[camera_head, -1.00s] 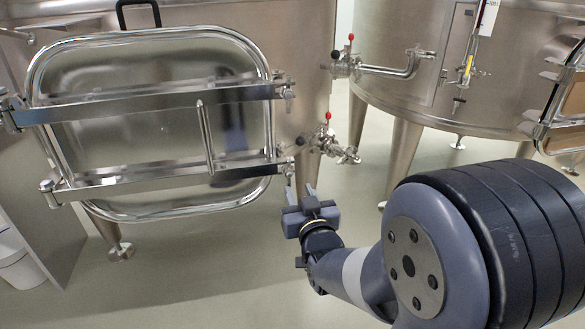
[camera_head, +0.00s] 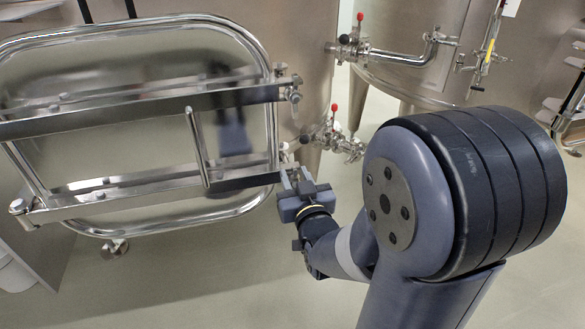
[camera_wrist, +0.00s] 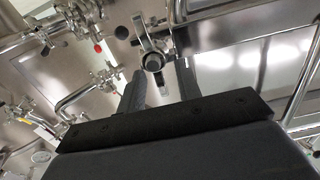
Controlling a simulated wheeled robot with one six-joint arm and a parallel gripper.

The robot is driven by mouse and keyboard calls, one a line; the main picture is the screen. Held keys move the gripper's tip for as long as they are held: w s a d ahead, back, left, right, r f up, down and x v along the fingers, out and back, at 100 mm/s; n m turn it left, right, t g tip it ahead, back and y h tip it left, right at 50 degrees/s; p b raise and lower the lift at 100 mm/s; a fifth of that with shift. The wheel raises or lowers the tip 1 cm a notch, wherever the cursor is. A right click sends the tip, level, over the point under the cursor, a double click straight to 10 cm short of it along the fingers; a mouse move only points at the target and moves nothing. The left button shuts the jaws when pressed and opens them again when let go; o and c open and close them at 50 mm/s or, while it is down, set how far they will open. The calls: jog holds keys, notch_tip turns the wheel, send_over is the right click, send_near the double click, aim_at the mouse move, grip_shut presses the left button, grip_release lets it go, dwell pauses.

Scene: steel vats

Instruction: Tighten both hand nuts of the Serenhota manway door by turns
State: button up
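The manway door (camera_head: 130,75) is a shut, rounded steel panel in a tubular frame, crossed by two steel bars. The upper hand nut (camera_head: 293,92) is at the right end of the upper bar. The lower hand nut (camera_head: 285,155) is at the right end of the lower bar, partly hidden near my fingertips. My gripper (camera_head: 295,178) is just below the lower nut. In the wrist view my gripper (camera_wrist: 160,82) has its fingers apart with nothing clamped. A hand nut (camera_wrist: 152,62) shows between and just beyond the fingertips; contact cannot be told.
A valve with a red knob (camera_head: 333,125) and pipework stands close right of the lower nut. Another valve (camera_head: 350,48) with a pipe is above it. A vertical handle (camera_head: 198,145) juts from the door bars. The floor below is clear.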

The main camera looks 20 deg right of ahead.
grip_shut()
dwell(0.4)
